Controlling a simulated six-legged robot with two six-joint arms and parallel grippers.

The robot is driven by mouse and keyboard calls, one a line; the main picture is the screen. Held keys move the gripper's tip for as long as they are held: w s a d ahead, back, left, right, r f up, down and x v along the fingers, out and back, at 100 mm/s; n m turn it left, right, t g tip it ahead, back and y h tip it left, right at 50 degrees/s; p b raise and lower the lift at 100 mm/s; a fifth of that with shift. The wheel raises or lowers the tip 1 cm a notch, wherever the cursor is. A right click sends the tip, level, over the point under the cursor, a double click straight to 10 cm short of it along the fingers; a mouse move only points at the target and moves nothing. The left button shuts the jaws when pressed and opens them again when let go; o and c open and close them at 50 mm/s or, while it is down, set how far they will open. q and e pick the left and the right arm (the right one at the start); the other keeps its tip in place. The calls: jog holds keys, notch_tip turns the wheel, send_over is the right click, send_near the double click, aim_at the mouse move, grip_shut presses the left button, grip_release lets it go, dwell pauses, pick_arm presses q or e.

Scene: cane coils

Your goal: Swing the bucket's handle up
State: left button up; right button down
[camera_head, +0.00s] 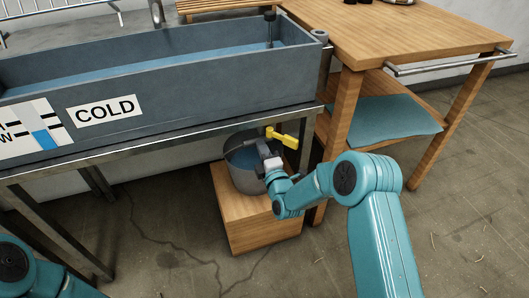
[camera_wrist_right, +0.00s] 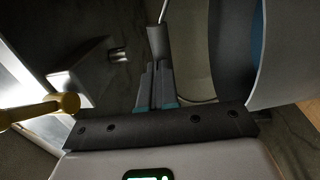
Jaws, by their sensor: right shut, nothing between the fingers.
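The grey bucket (camera_head: 243,178) stands upright on a wooden box (camera_head: 250,222), under the right end of the trough. Its blue inside shows, and the bucket wall also shows at the right of the right wrist view (camera_wrist_right: 285,50). The handle's grey grip (camera_wrist_right: 157,42) on a thin wire shows just beyond my fingertips; whether they touch it I cannot tell. My right gripper (camera_head: 263,150) is at the bucket's near right rim, its fingers (camera_wrist_right: 155,85) shut and empty. My left gripper is out of view; only part of my left arm shows at the lower left.
A yellow lever (camera_head: 283,138) sticks out just above the bucket, close to my right gripper; it also shows in the wrist view (camera_wrist_right: 40,110). The water-filled trough (camera_head: 180,90) marked COLD is overhead. A wooden table (camera_head: 420,35) with a lower shelf stands to the right.

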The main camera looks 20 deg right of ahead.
aim_at(260, 138)
jog(key=shift+w+r+g, duration=0.35)
jog(key=shift+w+r, duration=0.15)
jog(key=shift+w, duration=0.2)
jog(key=shift+w+r+g, duration=0.35)
jog(key=shift+w+r, duration=0.15)
jog(key=shift+w, duration=0.15)
jog(key=shift+s, duration=0.1)
